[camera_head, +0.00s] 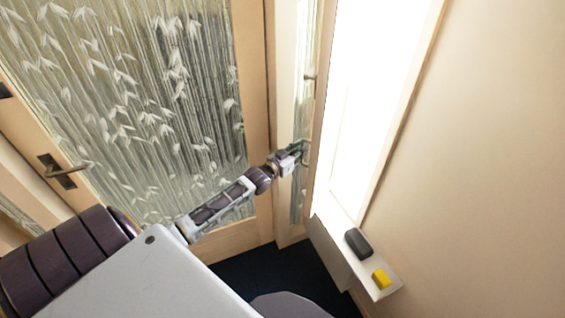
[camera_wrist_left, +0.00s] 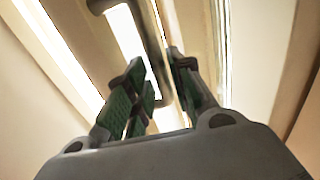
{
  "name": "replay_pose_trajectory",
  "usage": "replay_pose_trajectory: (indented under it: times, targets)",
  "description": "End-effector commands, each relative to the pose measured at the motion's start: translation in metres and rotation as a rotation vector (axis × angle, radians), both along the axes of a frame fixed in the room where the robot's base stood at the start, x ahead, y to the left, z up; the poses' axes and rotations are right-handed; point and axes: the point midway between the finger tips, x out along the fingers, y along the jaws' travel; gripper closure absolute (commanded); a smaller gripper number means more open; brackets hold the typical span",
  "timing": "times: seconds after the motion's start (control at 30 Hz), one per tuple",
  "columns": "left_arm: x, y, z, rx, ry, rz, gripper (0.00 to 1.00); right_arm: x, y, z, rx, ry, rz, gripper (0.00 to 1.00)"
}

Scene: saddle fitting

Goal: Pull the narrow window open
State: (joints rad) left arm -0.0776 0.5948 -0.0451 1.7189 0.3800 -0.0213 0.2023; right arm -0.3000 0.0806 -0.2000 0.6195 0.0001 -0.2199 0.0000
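The narrow window (camera_head: 301,95) is a slim glazed panel in a pale wooden frame, beside a bright white opening in the head view. My left gripper (camera_head: 302,148) is up against this panel, at its lower handle. In the left wrist view, the dark bent handle (camera_wrist_left: 155,50) runs down toward the space between the fingers of my left gripper (camera_wrist_left: 162,85). The green-padded fingers are apart, with the handle's end between or just beyond them; contact is unclear. My right gripper is not in view.
A large door with leaf-patterned glass (camera_head: 130,100) and a lever handle (camera_head: 65,172) stands to the left. A plain wall (camera_head: 490,150) closes the right side.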

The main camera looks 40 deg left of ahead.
Motion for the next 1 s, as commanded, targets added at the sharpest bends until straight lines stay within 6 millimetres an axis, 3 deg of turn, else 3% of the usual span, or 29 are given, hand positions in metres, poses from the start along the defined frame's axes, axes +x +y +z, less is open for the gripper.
replay_pose_trajectory:
  times: [1.0]
  targets:
    - [-0.074, 0.009, -0.001, -0.001, 0.001, 0.001, 0.77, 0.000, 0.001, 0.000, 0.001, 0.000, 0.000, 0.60]
